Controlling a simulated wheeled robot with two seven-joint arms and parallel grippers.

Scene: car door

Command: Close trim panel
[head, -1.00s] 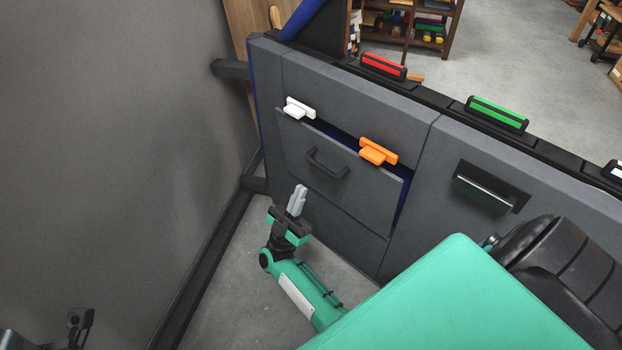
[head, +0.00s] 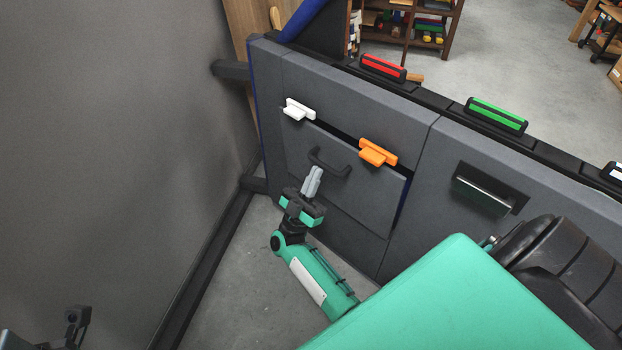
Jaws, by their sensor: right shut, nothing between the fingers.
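The grey trim panel (head: 365,199) with a dark handle (head: 329,163) is set in the car door. Its top edge stands slightly out, with a narrow dark gap along the top and right side. A white clip (head: 298,109) and an orange clip (head: 377,152) sit above its top edge. My right gripper (head: 314,172) is shut and empty, with its fingertips in front of the panel just below the handle; whether they touch it I cannot tell. Part of my left arm shows at the bottom left corner, and its fingers cannot be made out.
A metal door handle (head: 485,194) is recessed to the right of the panel. A red block (head: 383,68) and a green block (head: 498,116) lie along the door's top ledge. A grey wall (head: 110,130) stands at left. Bare floor (head: 235,305) shows below the door.

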